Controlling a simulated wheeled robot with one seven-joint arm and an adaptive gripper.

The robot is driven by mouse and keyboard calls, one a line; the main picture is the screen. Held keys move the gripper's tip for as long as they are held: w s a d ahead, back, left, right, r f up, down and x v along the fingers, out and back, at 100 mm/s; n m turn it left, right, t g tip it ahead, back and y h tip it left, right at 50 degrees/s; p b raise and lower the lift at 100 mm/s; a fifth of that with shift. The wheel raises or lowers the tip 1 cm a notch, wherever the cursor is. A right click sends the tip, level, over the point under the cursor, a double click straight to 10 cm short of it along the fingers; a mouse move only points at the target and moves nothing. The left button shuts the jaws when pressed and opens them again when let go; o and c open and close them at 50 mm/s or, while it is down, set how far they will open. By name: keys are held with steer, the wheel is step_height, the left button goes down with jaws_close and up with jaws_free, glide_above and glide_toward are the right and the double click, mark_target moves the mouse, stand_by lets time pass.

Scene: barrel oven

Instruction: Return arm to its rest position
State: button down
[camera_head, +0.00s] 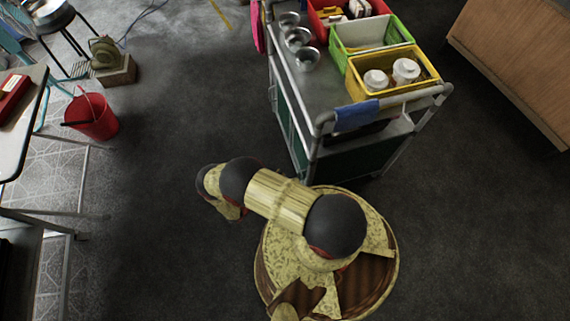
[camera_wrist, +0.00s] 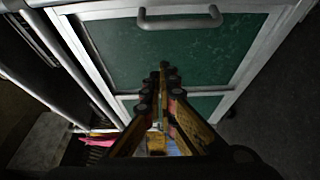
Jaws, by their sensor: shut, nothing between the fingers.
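My gripper (camera_wrist: 163,72) shows in the wrist view with its two fingers converging to a point, shut and empty. It faces a green panel (camera_wrist: 110,50) with a grey bar handle (camera_wrist: 180,20). The fingertips overlap the panel in the picture, and I cannot tell the gap. In the head view my arm is folded low above my round base, bending to the left. The gripper itself cannot be made out there.
A cart (camera_head: 330,92) stands close ahead of my base, with metal bowls (camera_head: 297,38), a green bin (camera_head: 365,38) and a yellow bin (camera_head: 362,92). A red bucket (camera_head: 92,117) and a table (camera_head: 18,130) are at left. A wooden cabinet (camera_head: 515,55) is at right. Floor at lower right is clear.

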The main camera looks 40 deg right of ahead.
steer(key=shift+a, duration=1.05)
